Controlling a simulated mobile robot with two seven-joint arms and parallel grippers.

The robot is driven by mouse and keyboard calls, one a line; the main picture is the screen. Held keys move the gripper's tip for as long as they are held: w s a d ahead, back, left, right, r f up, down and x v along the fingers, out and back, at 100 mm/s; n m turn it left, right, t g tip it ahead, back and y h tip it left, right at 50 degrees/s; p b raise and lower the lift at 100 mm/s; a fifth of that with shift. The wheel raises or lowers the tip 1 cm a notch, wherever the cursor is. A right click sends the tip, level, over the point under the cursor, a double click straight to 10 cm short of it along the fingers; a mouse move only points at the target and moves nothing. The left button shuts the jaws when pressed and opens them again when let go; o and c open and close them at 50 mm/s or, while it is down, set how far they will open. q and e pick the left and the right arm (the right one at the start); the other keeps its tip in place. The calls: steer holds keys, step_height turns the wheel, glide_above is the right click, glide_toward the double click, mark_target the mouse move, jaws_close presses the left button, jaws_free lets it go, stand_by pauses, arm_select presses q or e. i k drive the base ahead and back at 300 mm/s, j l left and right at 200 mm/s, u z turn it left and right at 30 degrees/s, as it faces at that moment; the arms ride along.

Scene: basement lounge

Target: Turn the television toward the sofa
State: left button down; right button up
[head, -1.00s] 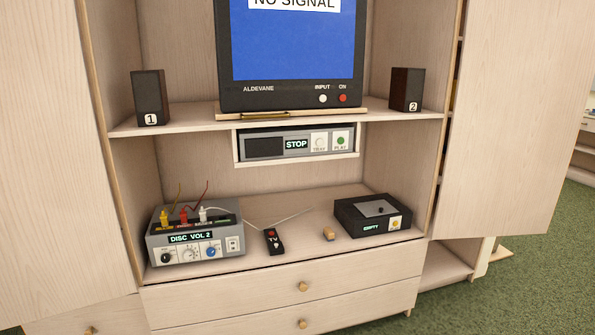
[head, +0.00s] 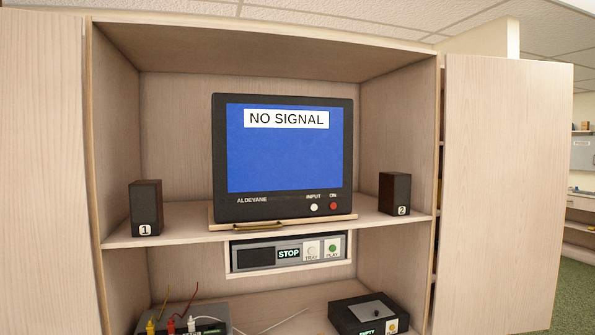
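The television (head: 284,155) stands upright on a thin wooden board (head: 345,217) on the cabinet's upper shelf. Its blue screen reads NO SIGNAL and faces roughly toward me. The white INPUT button and red ON button sit at its lower right. A brass-coloured handle (head: 256,227) is at the board's front left edge. The sofa is not in view. Neither of my grippers is in view.
Speaker 1 (head: 146,208) and speaker 2 (head: 394,193) flank the television, with free shelf between. A player reading STOP (head: 289,252) hangs below. A grey unit with coloured plugs (head: 190,318) and a black box (head: 368,314) are lower. Open cabinet doors stand at both sides.

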mark_target(274, 157)
steer(key=i+l+u, duration=0.15)
steer(key=u, duration=0.2)
steer(key=i+l+u, duration=0.15)
steer(key=u, duration=0.25)
steer(key=i+l+u, duration=0.1)
steer(key=l, duration=0.25)
steer(key=i+l+u, duration=0.25)
steer(key=i+l, duration=0.15)
steer(key=l, duration=0.3)
